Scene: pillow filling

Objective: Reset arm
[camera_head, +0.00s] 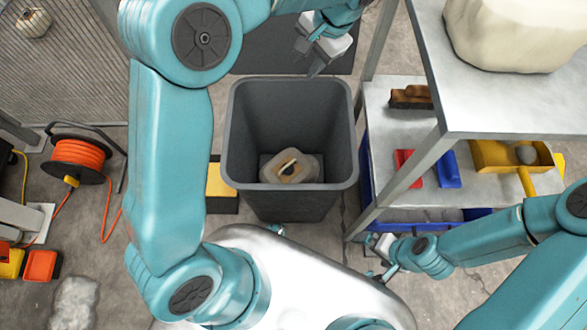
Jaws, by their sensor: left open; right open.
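My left arm rises on the left and bends across the top of the head view. Its gripper (308,58) is open and hangs just beyond the far rim of a dark grey bin (290,207), with nothing seen between the fingers. The bin stands upright in the middle and holds a pale object with a brown patch (292,168) at its bottom. My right arm comes in from the right. Its gripper (378,272) is open and low, to the right of my body and apart from the bin. Its fingertips are small and partly hard to make out.
A metal shelf (480,113) on the right carries a large cream lump (515,35). Its lower level holds a brush (411,97), red (405,168) and blue (448,170) items and a yellow scoop (497,156). An orange cable reel (80,158) stands on the left floor.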

